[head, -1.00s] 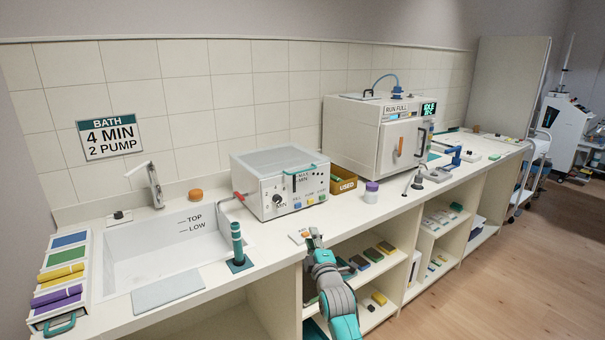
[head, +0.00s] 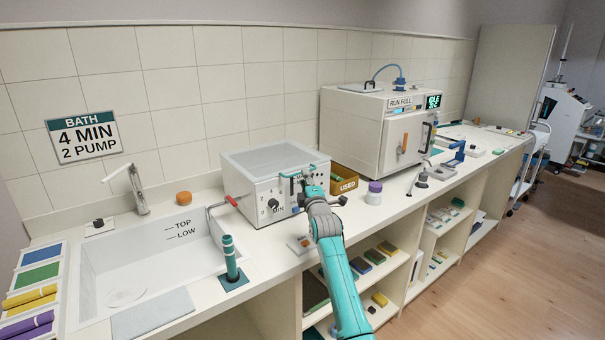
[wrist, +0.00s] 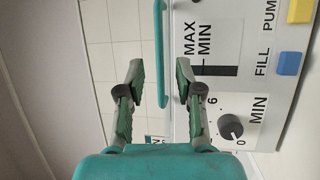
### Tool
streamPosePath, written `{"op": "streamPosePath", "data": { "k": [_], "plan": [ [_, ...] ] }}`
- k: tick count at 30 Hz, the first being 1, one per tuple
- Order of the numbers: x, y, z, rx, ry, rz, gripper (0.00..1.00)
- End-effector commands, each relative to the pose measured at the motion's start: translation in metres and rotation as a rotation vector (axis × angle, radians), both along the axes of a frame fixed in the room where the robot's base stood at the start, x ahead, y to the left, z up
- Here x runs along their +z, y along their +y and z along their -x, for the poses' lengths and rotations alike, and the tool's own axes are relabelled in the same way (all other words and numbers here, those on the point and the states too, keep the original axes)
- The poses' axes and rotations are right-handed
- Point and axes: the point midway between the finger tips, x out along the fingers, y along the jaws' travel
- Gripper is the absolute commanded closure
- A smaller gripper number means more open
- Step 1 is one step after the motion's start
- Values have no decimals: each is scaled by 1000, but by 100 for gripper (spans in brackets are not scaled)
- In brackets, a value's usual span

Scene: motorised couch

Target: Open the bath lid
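The bath is a white box (head: 252,202) on the counter, with its pale grey lid (head: 270,158) lying shut on top. A teal bar handle (wrist: 160,35) runs along the lid's front edge. My gripper (head: 306,184) is in front of the bath's front panel and covers part of it in the head view. In the wrist view my gripper (wrist: 160,75) is open, with one finger on each side of the handle's line; the handle shows between the fingertips. I cannot tell how deep it sits between them, and no contact shows.
Below the lid, the front panel has a MIN knob (wrist: 230,127), a yellow button (wrist: 300,10) and a blue button (wrist: 289,63). A red-handled pipe (head: 231,200) is at the bath's left. A USED bin (head: 345,182) and purple-capped jar (head: 374,194) stand right.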

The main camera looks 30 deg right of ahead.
Motion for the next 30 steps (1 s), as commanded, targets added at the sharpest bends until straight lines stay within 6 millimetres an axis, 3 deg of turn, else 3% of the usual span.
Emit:
{"op": "streamPosePath", "data": {
  "k": [9, 23, 28, 30],
  "plan": [
    [6, -13, -35, 0, 1, 0, 65],
    [8, -16, -43, 0, 0, 0, 65],
    [8, -16, -43, 0, 0, 0, 100],
    [8, -16, -43, 0, 0, 0, 100]
  ]
}}
